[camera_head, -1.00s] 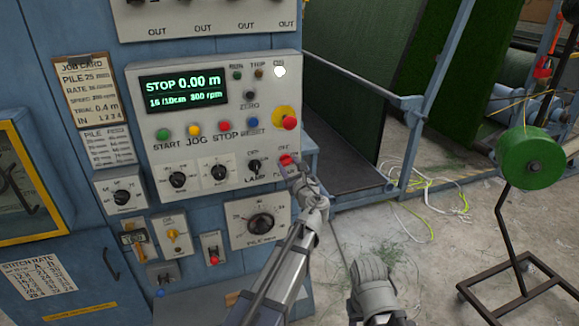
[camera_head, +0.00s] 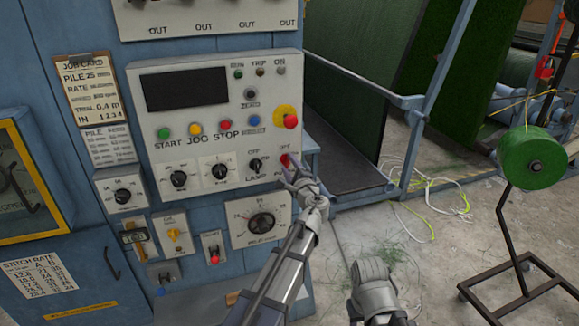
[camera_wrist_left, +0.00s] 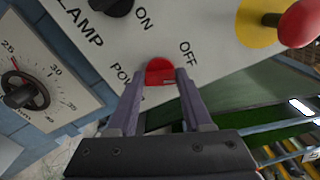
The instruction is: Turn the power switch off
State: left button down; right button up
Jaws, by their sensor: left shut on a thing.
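The red power switch (camera_head: 284,160) is at the lower right of the white control panel (camera_head: 140,127), below an OFF label. My left gripper (camera_head: 290,174) is at the switch, with its fingers pointing at the panel. In the left wrist view the red knob (camera_wrist_left: 159,70) sits between the two fingertips, and the gripper (camera_wrist_left: 160,80) is shut on it. The fingers partly cover the knob and the POWER label. The display (camera_head: 187,89) is dark, and the ON lamp (camera_head: 280,69) is grey and unlit. My right arm shows at bottom centre; its gripper (camera_head: 370,272) has unclear fingers.
A red mushroom button (camera_head: 290,121) on a yellow disc sits just above the switch. The lamp knob (camera_head: 255,165) is close to its left. A blue rail frame (camera_head: 405,102) and a green reel stand (camera_head: 531,158) are to the right.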

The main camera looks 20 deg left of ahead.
pick_arm(q)
jog(key=shift+f+n, duration=0.15)
jog(key=shift+n, duration=2.05)
jog(key=shift+s, duration=0.1)
jog(key=shift+c, duration=1.6)
grip_release()
jog(key=v, duration=0.7)
jog(key=shift+s+d, duration=0.25)
jog(key=shift+s, duration=0.05)
jog(key=s+d+f+n+g+h, duration=0.25)
jog(key=s+f+n+g, duration=0.55)
jog(key=s+f, duration=0.7)
jog(key=s+d+f+g+h, duration=0.3)
jog(key=s+d, duration=0.2)
jog(key=s, duration=0.2)
jog(key=s+d+f+g+h, duration=0.3)
jog(key=s+d+f+g, duration=0.1)
jog(key=s, duration=0.3)
jog(key=shift+d+b, duration=0.3)
jog(key=shift+d, duration=0.1)
